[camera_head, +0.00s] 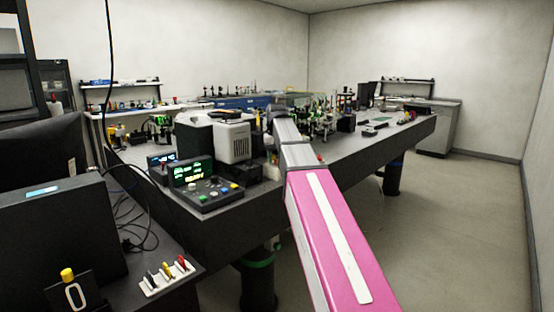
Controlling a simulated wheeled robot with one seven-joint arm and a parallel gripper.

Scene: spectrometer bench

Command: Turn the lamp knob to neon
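I cannot pick out a lamp knob marked neon; labels are too small to read. My pink and grey arm reaches from the lower right to the middle of the dark optical bench (225,222). My gripper, at the arm's far end beside the white and black instrument (233,142), is too small and too covered by the arm to make out its fingers. A control box (207,196) with several coloured buttons and a green lit display (190,172) stands at the bench's near left corner, left of my arm.
Optical parts (318,112) crowd the bench behind my arm's far end. At the near left are a dark monitor (40,150), loose black cables, a white rack (166,277) of coloured-handled tools and a yellow-topped item (68,274). The floor (450,235) at right is clear.

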